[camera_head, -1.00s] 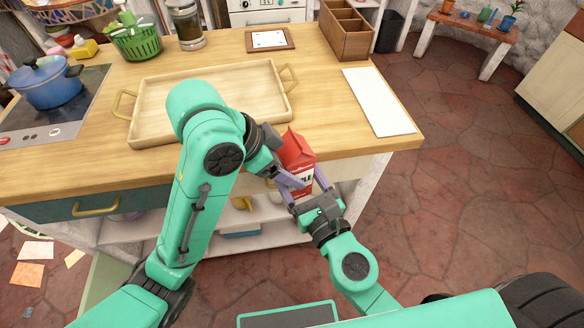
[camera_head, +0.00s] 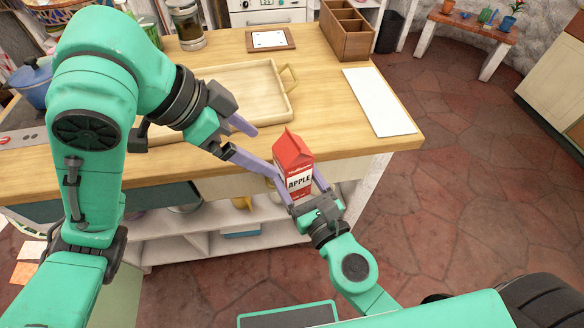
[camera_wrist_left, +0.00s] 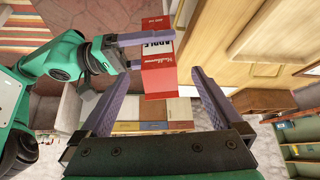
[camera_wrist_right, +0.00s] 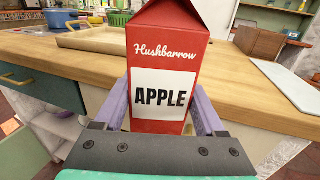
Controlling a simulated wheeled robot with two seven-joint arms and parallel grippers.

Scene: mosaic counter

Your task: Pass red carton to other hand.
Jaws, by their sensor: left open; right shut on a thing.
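The red carton (camera_head: 293,155) with a white "APPLE" label stands upright in my right gripper (camera_head: 302,187), in front of the counter's edge. The right fingers are shut on its two sides; the carton fills the middle of the right wrist view (camera_wrist_right: 165,60). My left gripper (camera_head: 262,148) is open and empty, just left of the carton in the head view. In the left wrist view the carton (camera_wrist_left: 158,78) shows ahead, roughly between the open left fingers, with the right gripper holding it. I cannot tell any contact between left fingers and carton.
The wooden counter (camera_head: 350,148) lies just behind the carton, with shelves (camera_head: 185,238) below. On it are a wooden tray (camera_head: 292,100), a white board (camera_head: 378,102), a wooden divided box (camera_head: 345,35) and a glass jar (camera_head: 187,25). Open floor lies to the right.

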